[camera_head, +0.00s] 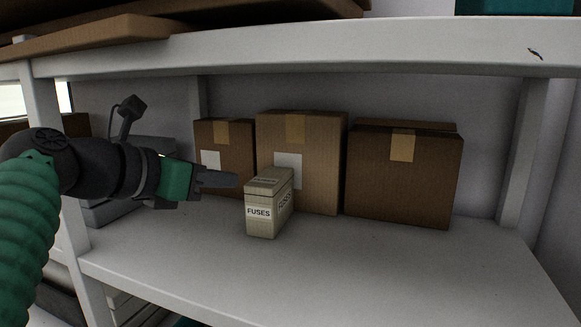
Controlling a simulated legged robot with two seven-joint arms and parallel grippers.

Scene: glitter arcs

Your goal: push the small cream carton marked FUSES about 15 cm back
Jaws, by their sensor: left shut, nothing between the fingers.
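The small cream carton (261,222), marked FUSES on its front and side, stands upright on the white shelf (330,275). My left gripper (236,181) comes in from the left and is shut and empty. Its fingertips are just left of the carton's upper part in the picture; I cannot tell whether they touch it. My right gripper is not in view.
Brown cardboard boxes stand in a row behind the carton: a left one (237,135), a taller middle one (325,150) close behind it, and a right one (410,185). A shelf board (400,52) crosses above. The shelf's front and right are clear.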

